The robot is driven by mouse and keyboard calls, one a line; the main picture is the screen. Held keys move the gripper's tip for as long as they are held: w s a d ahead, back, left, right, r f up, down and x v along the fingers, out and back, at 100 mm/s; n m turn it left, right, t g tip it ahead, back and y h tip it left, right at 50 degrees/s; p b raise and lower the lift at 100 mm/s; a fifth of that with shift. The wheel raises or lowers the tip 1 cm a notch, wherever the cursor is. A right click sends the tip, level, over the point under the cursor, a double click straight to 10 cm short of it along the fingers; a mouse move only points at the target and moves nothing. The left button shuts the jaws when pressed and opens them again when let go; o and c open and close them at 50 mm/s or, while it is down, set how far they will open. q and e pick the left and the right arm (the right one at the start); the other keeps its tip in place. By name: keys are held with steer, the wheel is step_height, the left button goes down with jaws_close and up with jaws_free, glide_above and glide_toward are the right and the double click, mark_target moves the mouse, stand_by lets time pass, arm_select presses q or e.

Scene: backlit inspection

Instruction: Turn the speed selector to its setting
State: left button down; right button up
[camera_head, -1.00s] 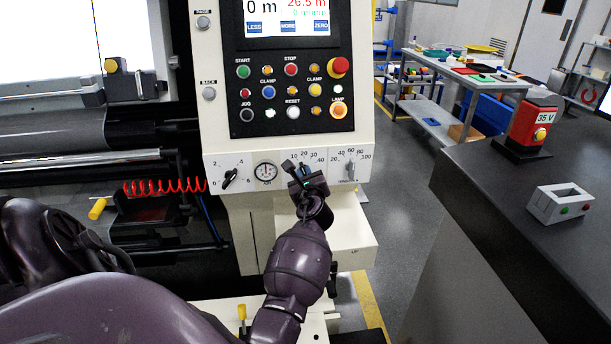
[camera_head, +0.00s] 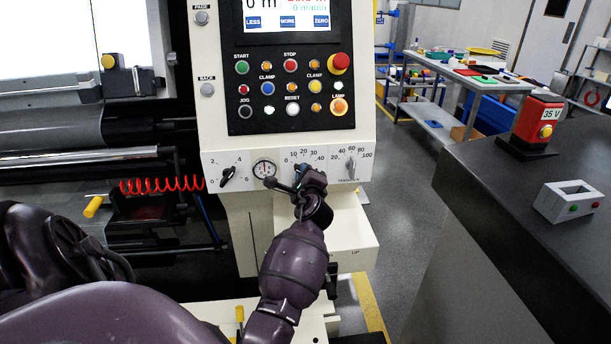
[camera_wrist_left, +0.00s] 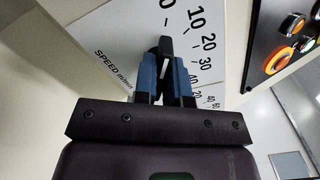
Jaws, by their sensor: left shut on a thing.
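The knob's end points up in that view, to the left of the printed 10. In the head view my left gripper (camera_head: 308,178) is at the front panel, below the 0 to 40 scale, and hides most of the knob. My right gripper is not in view.
Push buttons and a red stop button (camera_head: 338,64) sit above. A dark counter (camera_head: 480,190) stands at right.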

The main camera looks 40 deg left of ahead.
arm_select(q)
steer(key=shift+n, duration=0.3)
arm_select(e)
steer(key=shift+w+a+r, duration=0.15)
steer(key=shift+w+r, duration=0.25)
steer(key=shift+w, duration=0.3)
arm_select(q)
steer(key=c, duration=1.2)
jaws_free()
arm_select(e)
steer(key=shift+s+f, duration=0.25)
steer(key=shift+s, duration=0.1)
arm_select(q)
steer(key=shift+s, duration=0.1)
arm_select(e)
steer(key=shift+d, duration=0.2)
